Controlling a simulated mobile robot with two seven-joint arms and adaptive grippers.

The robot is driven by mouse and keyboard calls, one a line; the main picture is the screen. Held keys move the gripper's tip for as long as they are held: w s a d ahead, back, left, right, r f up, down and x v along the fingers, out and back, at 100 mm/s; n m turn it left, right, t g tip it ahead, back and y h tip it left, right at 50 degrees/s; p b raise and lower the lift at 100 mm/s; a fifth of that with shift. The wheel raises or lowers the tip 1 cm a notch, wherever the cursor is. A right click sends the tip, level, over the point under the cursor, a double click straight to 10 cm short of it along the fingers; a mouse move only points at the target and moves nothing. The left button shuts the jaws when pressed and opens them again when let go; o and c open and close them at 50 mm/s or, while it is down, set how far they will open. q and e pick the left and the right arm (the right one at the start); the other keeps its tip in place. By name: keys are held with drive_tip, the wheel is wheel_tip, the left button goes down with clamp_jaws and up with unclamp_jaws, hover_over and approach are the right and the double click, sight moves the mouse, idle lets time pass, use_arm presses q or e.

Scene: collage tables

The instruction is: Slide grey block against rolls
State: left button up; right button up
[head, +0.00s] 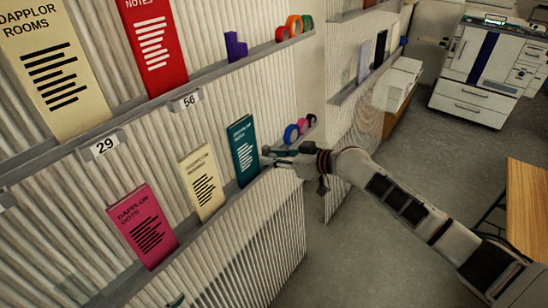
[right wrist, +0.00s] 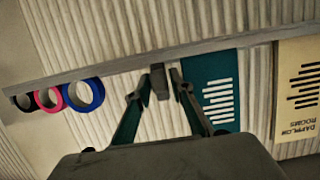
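A small grey block (right wrist: 160,82) stands at the ledge in the right wrist view, between my right gripper's fingertips (right wrist: 161,84). The fingertips are close on both its sides; whether they press on it I cannot tell. In the head view my right gripper (head: 268,157) is at the lower ledge, just right of the teal booklet (head: 243,150), and the block is not clearly made out. The rolls are a blue one (right wrist: 84,95), a pink one (right wrist: 48,99) and a black one (right wrist: 24,102), apart from the block with bare ledge between. My left gripper is not in view.
The lower ledge (right wrist: 120,66) also holds the teal booklet (right wrist: 211,92) close beside the gripper, a cream booklet (head: 203,182) and a pink booklet (head: 143,226). An upper ledge (head: 215,75) carries a purple block (head: 235,47) and other rolls. A wooden table (head: 528,205) stands at right.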

clamp_jaws()
drive_tip(key=w+d+b, duration=0.1)
drive_tip(key=w+b, duration=0.1)
drive_tip(key=w+d+b, duration=0.1)
drive_tip(key=b, duration=0.1)
drive_tip(key=shift+w+d+r, duration=0.1)
drive_tip(key=shift+w+d, duration=0.25)
drive_tip(key=shift+d, duration=0.05)
unclamp_jaws()
